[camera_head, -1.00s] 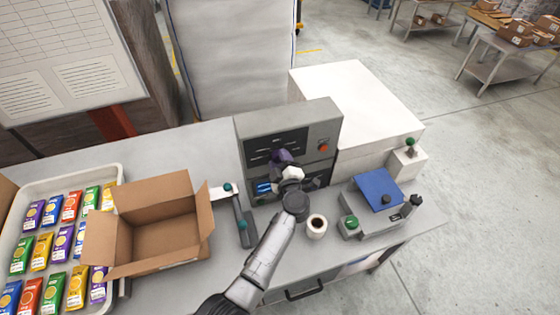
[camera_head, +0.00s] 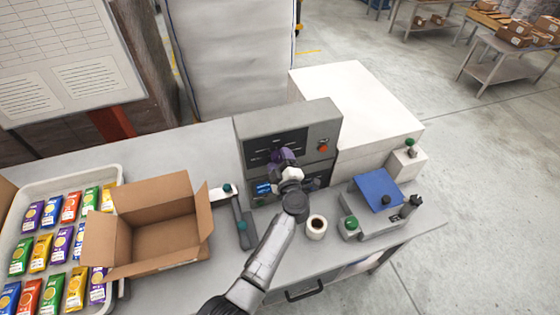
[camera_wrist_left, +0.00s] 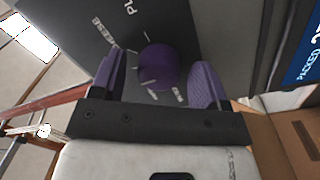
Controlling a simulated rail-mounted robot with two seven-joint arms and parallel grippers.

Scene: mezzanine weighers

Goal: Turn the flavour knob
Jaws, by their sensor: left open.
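The flavour knob (camera_wrist_left: 157,66) is round and purple with a pale pointer line. It sits on the dark panel (camera_wrist_left: 75,25) with white lettering, in the left wrist view. My left gripper (camera_wrist_left: 156,74) is open, with one purple finger on each side of the knob. Gaps show between the fingers and the knob, so I see no firm grip. In the head view, my left gripper (camera_head: 283,156) is at the front of the grey machine (camera_head: 330,122) and hides the knob. My right gripper is not in view.
A red button (camera_head: 323,148) is right of the panel. A scale with a blue plate (camera_head: 377,189) is at right. An open carton (camera_head: 122,209) and a tray of packets (camera_head: 118,176) are at left.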

